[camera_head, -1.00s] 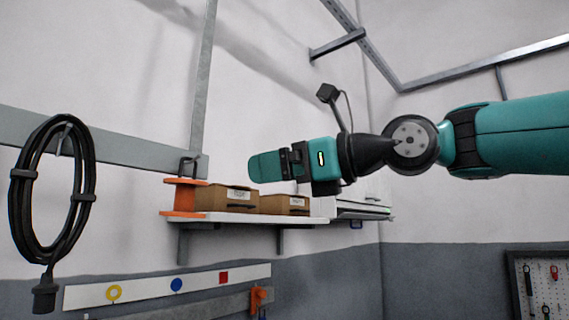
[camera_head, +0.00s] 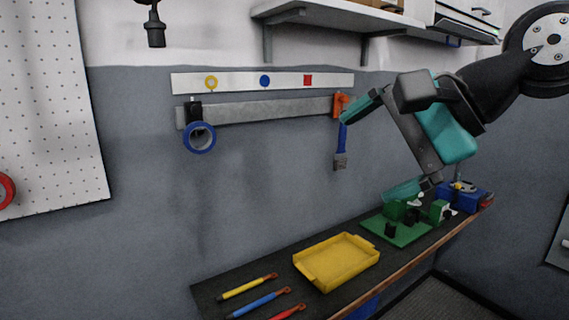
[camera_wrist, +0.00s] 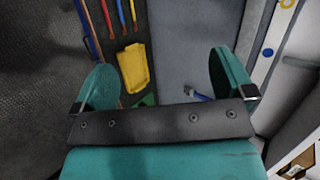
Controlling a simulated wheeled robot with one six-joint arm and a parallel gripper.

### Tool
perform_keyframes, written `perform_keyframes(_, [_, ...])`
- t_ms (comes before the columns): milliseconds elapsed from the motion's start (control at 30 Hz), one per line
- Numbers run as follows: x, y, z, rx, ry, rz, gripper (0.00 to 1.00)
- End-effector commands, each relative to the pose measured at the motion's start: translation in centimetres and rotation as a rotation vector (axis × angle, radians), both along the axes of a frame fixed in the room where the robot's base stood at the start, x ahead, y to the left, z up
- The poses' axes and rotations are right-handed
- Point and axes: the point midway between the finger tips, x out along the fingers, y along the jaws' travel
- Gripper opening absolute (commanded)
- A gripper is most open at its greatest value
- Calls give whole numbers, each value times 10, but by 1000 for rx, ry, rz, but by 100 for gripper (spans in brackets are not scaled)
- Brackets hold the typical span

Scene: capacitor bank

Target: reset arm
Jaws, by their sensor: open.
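My gripper (camera_head: 382,148) is open and empty in the head view, at the right, in front of the grey wall and above the far part of the bench (camera_head: 235,304). One teal finger is up near the orange hook (camera_head: 341,104) and the other is down by the green board (camera_head: 414,233); I cannot tell whether either touches. In the wrist view my gripper (camera_wrist: 163,88) shows its two teal fingers wide apart with nothing between them that it holds.
A yellow tray (camera_head: 337,262) and yellow, blue and red tools (camera_head: 260,303) lie on the bench. A blue tape roll (camera_head: 199,137) and a blue-handled tool (camera_head: 341,147) hang on the wall rail. A shelf (camera_head: 340,14) is above. A blue thing (camera_head: 461,197) stands at the bench's far end.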

Motion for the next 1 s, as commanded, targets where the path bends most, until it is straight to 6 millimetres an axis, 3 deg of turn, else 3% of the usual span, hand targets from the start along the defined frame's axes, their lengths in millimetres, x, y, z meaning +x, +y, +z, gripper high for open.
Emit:
perform_keyframes(33, [-14,0,-42,-100,-28,102,100])
perform_keyframes(200, [-63,-10,-140,-409,-133,520,100])
perform_keyframes(300, [-92,-18,-185,-531,-184,772,100])
perform_keyframes(400, [-116,-27,-217,-605,-224,980,100])
perform_keyframes(600, [-139,-36,-243,-655,-265,1194,100])
perform_keyframes(1000, [-141,-36,-243,-658,-272,1209,100])
